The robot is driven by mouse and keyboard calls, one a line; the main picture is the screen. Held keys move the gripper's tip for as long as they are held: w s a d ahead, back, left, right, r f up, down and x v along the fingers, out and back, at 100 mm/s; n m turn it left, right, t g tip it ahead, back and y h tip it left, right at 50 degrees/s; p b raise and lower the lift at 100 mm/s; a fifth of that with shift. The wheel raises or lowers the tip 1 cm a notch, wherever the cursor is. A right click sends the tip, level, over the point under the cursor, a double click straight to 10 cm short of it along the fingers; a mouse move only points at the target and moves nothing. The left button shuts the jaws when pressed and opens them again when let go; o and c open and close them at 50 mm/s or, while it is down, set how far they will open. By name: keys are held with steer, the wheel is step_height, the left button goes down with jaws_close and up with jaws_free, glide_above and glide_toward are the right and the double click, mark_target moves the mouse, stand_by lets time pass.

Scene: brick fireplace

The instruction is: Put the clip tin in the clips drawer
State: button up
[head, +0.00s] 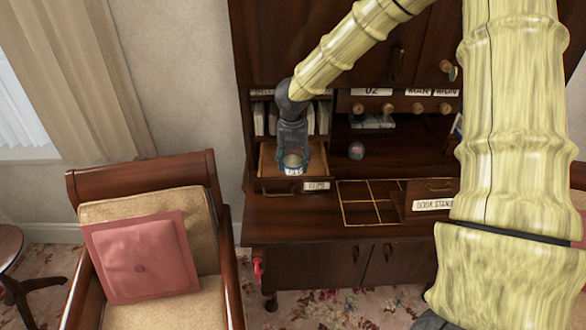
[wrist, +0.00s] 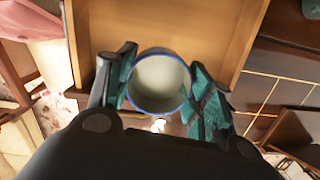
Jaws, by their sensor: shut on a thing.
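The clip tin (head: 293,166) is a small pale round tin with a blue rim and lettering on its front. My gripper (head: 292,157) is shut on it, one finger on each side. In the wrist view my gripper (wrist: 160,90) has its teal pads against the tin (wrist: 160,80), which looks empty inside. The clips drawer (head: 266,160) is pulled open, with a "CLIPS" label on its front. The tin is over the drawer's front part. The wrist view shows the drawer's bare wooden floor (wrist: 190,28) beyond it. I cannot tell whether the tin touches the floor.
A desk top with gold-lined squares (head: 368,203) lies right of the drawer. A small round object (head: 356,150) stands on the desk behind it. An armchair (head: 140,240) with a pink cushion stands left in front.

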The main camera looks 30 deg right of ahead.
mark_target(293, 171)
steer(key=shift+f+p, duration=0.75)
steer(key=shift+f, duration=1.3)
steer(key=shift+f, duration=0.1)
steer(key=o, duration=0.8)
steer(key=shift+o, duration=0.2)
step_height(293, 171, up, 12)
steer(key=s+b, duration=0.1)
steer(key=b, duration=0.2)
steer(key=shift+a, duration=0.45)
